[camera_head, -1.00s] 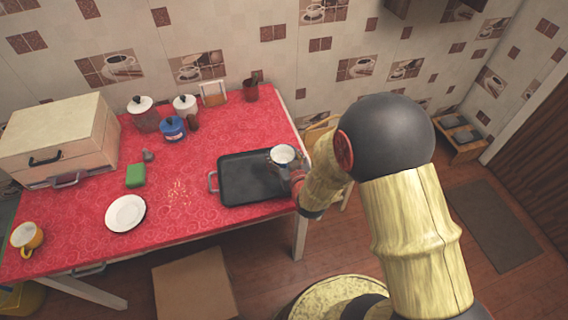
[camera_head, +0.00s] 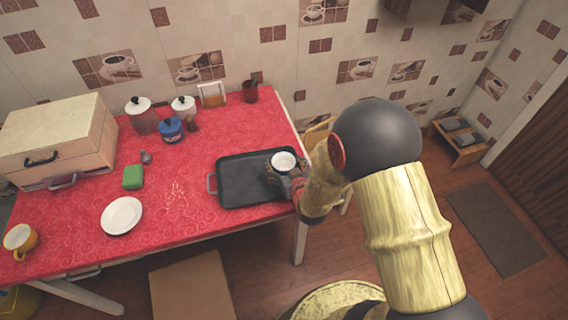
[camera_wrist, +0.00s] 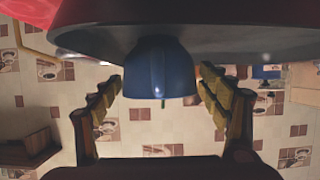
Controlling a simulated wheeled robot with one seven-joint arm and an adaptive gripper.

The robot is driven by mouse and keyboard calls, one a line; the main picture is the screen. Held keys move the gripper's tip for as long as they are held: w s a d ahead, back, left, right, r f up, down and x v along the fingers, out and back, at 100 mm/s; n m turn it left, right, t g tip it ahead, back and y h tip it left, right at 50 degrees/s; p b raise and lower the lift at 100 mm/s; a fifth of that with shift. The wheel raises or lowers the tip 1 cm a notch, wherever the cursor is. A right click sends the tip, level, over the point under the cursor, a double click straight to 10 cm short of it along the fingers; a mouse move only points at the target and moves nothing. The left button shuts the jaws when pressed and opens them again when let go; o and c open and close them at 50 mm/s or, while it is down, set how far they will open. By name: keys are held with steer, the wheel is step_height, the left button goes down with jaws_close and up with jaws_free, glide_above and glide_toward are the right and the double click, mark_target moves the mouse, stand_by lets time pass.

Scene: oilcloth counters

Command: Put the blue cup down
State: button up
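The blue cup (camera_wrist: 160,72) is between the fingers of my gripper (camera_wrist: 160,98) in the wrist view, which looks upside down. Gaps show on both sides of the cup, so the fingers are open and apart from it. In the head view the cup (camera_head: 284,161), with a pale inside, is upright at the right part of the black tray (camera_head: 240,190). It appears to rest on the tray; its base is hidden in the head view. My gripper (camera_head: 288,181) is at the cup's near right side there, partly hidden by my arm.
The tray lies on the red tablecloth (camera_head: 180,225), near the table's right edge. A white plate (camera_head: 121,215), a green sponge-like block (camera_head: 133,177) and a yellow mug (camera_head: 20,239) are to the left. Jars (camera_head: 171,130) and a wooden box (camera_head: 55,135) stand behind.

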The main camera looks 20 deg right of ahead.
steer(key=shift+o, duration=0.2)
steer(key=shift+r, duration=0.1)
steer(key=shift+s+r+p, duration=0.2)
steer(key=shift+s+p, duration=0.05)
steer(key=shift+p, duration=0.05)
steer(key=p+v, duration=0.3)
steer(key=v, duration=0.8)
step_height(320, 180, up, 14)
steer(key=g, duration=0.4)
steer(key=s+r+g, duration=0.2)
steer(key=s+r, duration=0.4)
steer(key=s, duration=0.3)
steer(key=s+r+g, duration=0.2)
steer(key=s+r, duration=0.4)
steer(key=s, duration=0.4)
steer(key=shift+s+a, duration=0.15)
steer(key=shift+a, duration=0.05)
